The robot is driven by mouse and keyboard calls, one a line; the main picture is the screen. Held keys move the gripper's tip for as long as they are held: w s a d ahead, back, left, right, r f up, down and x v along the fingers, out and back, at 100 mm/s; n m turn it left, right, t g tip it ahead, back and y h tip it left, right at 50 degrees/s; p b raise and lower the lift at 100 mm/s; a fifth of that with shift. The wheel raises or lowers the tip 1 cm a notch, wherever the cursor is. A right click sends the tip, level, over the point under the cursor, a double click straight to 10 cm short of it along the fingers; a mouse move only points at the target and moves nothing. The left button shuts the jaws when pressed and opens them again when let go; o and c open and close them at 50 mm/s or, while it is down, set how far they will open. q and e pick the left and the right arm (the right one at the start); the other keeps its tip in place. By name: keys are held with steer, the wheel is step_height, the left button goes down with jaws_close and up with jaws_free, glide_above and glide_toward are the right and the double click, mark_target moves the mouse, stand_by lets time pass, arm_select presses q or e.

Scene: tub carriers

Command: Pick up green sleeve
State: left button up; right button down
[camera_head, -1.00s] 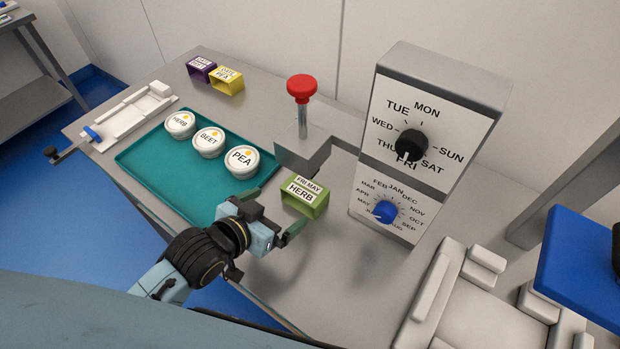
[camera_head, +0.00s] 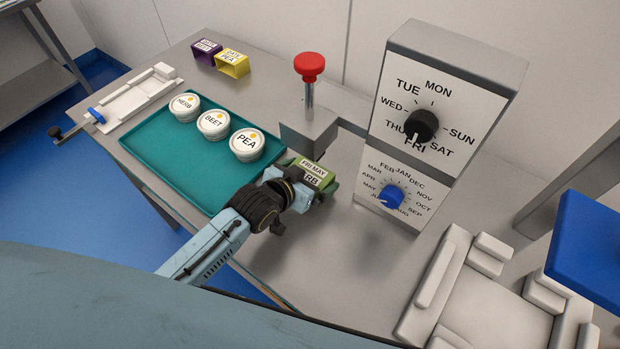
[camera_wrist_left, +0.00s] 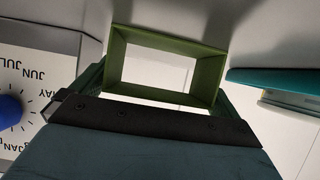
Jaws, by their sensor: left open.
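The green sleeve (camera_head: 316,170), an open-ended sleeve with a printed top reading FRI MAY, stands on the steel table below the red-knobbed press. My left gripper (camera_head: 313,189) is at its near side and hides part of its label. In the left wrist view the green sleeve (camera_wrist_left: 218,68) shows as a hollow rectangle in front of the palm. My left gripper (camera_wrist_left: 163,80) is open there, with a dark green finger on each side of the sleeve. Whether the fingers touch it I cannot tell. My right gripper is not in view.
A teal tray (camera_head: 150,150) with three labelled tubs lies to the left. The press (camera_head: 310,135) and the dial box (camera_head: 440,120) stand close behind and right. Purple (camera_head: 205,50) and yellow (camera_head: 232,64) sleeves sit far back. Bare table lies in front.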

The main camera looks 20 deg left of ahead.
arm_select(q)
steer(key=shift+w+f, duration=0.1)
steer(key=shift+w, duration=0.05)
steer(key=c, duration=0.7)
